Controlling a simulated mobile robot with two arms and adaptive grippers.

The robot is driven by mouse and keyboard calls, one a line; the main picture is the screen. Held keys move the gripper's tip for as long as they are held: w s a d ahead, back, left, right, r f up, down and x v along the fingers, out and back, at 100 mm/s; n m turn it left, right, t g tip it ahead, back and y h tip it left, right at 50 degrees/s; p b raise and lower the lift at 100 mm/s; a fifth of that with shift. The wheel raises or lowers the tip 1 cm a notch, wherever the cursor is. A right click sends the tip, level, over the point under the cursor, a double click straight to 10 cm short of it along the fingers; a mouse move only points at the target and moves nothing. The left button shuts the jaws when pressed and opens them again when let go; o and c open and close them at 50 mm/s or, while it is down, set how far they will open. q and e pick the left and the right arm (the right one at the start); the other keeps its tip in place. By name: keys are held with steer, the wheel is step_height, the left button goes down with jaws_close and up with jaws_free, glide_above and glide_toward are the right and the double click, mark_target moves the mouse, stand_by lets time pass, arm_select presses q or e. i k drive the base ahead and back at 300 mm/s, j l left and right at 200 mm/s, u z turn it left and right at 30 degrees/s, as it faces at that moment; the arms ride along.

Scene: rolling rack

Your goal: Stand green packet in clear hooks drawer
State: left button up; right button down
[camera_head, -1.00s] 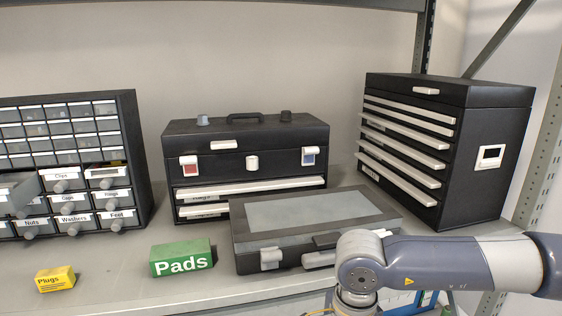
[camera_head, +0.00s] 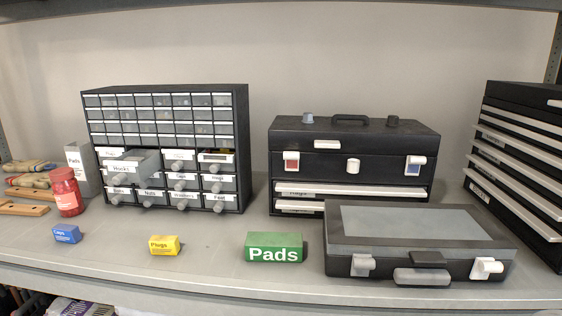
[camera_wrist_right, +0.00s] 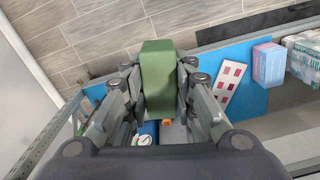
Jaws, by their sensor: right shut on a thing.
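My right gripper (camera_wrist_right: 158,88) is shut on a plain green packet (camera_wrist_right: 158,65) in the right wrist view. The packet sticks out beyond the fingers. My right gripper does not show in the head view. The clear Hooks drawer (camera_head: 136,162) is pulled out of the black drawer cabinet (camera_head: 243,140), at the upper left of its bigger drawers. How deep it is and what is inside cannot be made out. My left gripper is in neither view.
On the shelf stand a green Pads box (camera_head: 274,247), yellow Plugs box (camera_head: 164,245), blue Caps box (camera_head: 66,234) and red jar (camera_head: 66,192). A flat case (camera_head: 420,245) lies before a black toolbox (camera_head: 350,150).

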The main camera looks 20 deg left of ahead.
mark_target(128, 162)
steer(key=u, duration=0.8)
